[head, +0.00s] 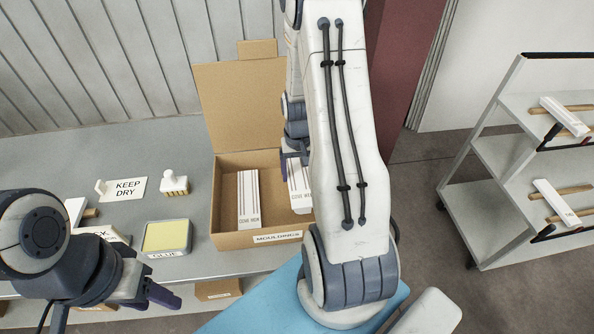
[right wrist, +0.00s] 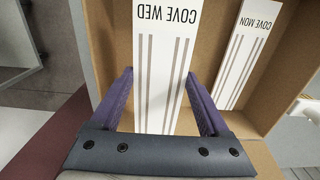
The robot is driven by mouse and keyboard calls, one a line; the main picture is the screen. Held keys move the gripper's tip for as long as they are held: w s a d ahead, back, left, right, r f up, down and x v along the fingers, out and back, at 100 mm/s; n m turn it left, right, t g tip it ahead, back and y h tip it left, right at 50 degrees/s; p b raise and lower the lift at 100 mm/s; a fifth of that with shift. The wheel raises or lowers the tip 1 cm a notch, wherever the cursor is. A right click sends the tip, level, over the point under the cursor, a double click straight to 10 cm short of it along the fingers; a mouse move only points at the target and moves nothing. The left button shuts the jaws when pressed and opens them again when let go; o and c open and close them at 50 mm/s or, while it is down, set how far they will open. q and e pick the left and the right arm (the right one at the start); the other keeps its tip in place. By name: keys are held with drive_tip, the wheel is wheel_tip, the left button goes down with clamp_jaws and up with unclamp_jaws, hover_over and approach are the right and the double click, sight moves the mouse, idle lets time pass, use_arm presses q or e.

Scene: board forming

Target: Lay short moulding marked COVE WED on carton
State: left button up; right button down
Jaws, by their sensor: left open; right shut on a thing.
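The short white moulding marked COVE WED (head: 299,188) is at the right side of the open carton marked MOULDINGS (head: 228,240). My right gripper (head: 294,157) is shut on it; my own arm hides part of both in the head view. In the right wrist view, COVE WED (right wrist: 163,60) lies between the purple fingers (right wrist: 162,90) and looks nearer the camera than COVE MON (right wrist: 247,50), so it seems raised. COVE MON (head: 249,200) lies in the carton, left of it. My left gripper (head: 160,294) is open and empty at the table's front edge.
On the grey table (head: 150,140) are a KEEP DRY sign (head: 127,188), a white-handled stamp or brush (head: 174,182) and a yellow GLUE tray (head: 166,237). A smaller carton (head: 218,289) sits below the front edge. A shelf cart (head: 495,215) with mouldings stands right.

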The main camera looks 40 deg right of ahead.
drive_tip(key=shift+s+f+b, duration=0.1)
drive_tip(key=shift+f+b, duration=2.8)
drive_tip(key=shift+f, duration=1.1)
drive_tip(key=shift+f, duration=0.3)
unclamp_jaws()
wheel_tip(320, 180, up, 11)
drive_tip(key=shift+f+b, duration=0.2)
drive_tip(key=shift+b, duration=0.4)
